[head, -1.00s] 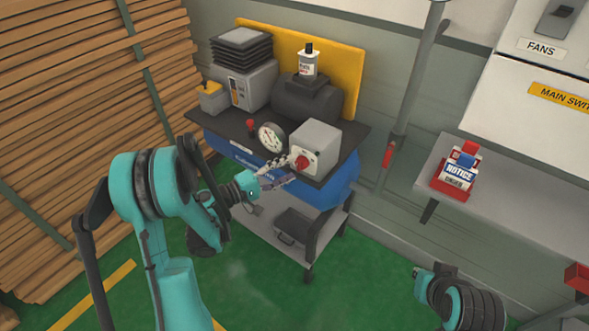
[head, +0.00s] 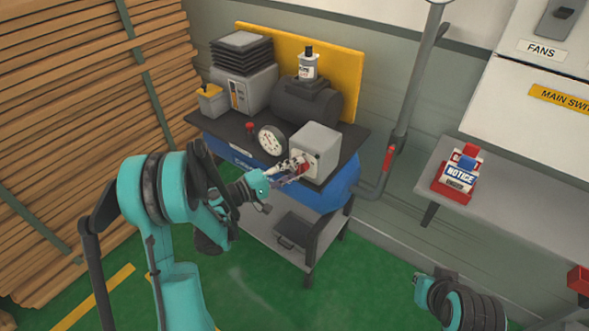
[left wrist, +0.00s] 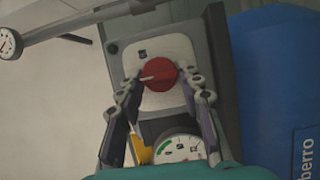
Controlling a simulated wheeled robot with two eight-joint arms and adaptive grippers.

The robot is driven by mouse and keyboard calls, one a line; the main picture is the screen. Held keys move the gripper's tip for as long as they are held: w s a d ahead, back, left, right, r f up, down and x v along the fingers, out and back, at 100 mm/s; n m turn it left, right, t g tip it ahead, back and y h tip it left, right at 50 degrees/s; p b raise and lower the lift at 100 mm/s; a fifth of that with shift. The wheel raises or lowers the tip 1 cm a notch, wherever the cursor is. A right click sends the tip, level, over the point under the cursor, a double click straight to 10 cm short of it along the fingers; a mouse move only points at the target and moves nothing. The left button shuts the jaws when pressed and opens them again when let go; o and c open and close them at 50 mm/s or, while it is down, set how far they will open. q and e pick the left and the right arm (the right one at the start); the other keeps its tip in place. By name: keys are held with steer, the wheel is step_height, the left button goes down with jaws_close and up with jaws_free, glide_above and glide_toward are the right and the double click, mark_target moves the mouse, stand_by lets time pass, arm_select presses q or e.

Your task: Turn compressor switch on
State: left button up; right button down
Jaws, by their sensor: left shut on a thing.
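The compressor's switch box (head: 316,146) is a grey box on the right end of the dark top of the cart. Its red round knob (left wrist: 157,75) sits on a white plate in the left wrist view, its pointer lying roughly sideways. My left gripper (head: 296,168) is at the front face of the box, and its fingers (left wrist: 158,80) are shut on the knob from both sides. In the head view the fingers partly cover the knob. Of my right arm, only a dark and teal part shows at the bottom right; its fingertips cannot be made out.
A round gauge (head: 271,140) stands just left of the box. The blue compressor tank (head: 340,188) lies under the top. A grey pipe (head: 407,110) rises at the right, near a wall shelf (head: 500,190) with a notice box (head: 460,174). Stacked planks (head: 80,110) stand at left.

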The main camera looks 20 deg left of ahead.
arm_select(q)
steer(key=shift+m, duration=0.3)
steer(key=shift+r+m+g+y+p, duration=0.25)
steer(key=shift+m+g+y+p, duration=0.25)
steer(key=shift+m, duration=0.7)
steer(key=shift+d+r+m+y+p, duration=0.1)
steer(key=shift+m+y+p, duration=0.45)
steer(key=shift+m, duration=0.55)
steer(key=m+y+p, duration=0.1)
steer(key=m+y, duration=0.1)
steer(key=m, duration=0.2)
steer(key=shift+s+d, duration=0.1)
steer(key=shift+d, duration=0.05)
steer(key=shift+y, duration=0.25)
steer(key=o, duration=1.2)
steer(key=shift+c, duration=0.2)
steer(key=shift+r, duration=0.1)
